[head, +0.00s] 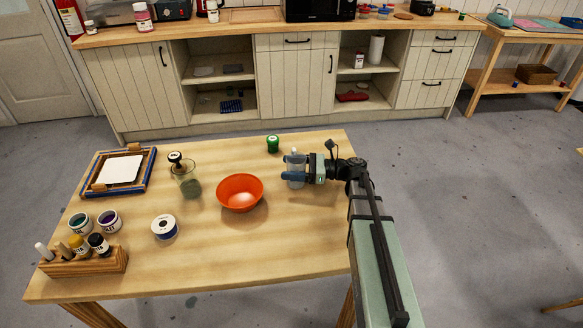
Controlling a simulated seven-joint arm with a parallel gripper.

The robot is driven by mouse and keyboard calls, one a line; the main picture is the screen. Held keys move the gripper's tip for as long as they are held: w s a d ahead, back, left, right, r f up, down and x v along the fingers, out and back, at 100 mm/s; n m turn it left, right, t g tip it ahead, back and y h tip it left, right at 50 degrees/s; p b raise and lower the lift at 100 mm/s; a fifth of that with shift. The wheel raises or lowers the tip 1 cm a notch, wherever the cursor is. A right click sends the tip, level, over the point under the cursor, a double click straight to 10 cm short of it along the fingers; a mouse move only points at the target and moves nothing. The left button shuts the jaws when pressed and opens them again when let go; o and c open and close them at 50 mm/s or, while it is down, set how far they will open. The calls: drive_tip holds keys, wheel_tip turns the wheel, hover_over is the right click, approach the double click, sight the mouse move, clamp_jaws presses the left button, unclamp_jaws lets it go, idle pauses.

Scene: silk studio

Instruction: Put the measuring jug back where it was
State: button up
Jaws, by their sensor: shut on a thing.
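My gripper (295,169) reaches in from the right over the right part of the table. Its blue fingers are shut on a small clear container, which looks to be the measuring jug (296,184). The fingers hide part of it. It appears upright, right of the orange bowl (240,204) and apart from it. I cannot tell whether its base touches the table (230,262).
A glass jar (190,188) with a dark-topped tool stands left of the bowl. A green-capped jar (273,144) is behind my gripper. A framed screen (88,182), a white-and-blue roll (164,227), paint pots (109,220) and a wooden rack (85,266) are at left. The front right is clear.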

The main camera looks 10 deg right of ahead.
drive_tip(key=shift+f, duration=0.1)
drive_tip(key=o, duration=1.2)
drive_tip(key=shift+d, duration=0.1)
drive_tip(key=d, duration=0.4)
drive_tip(key=s+d, duration=0.1)
drive_tip(key=d, duration=0.2)
drive_tip(key=s+d, duration=0.1)
drive_tip(key=d, duration=0.3)
drive_tip(key=shift+s+d, duration=0.2)
drive_tip(key=shift+d, duration=0.1)
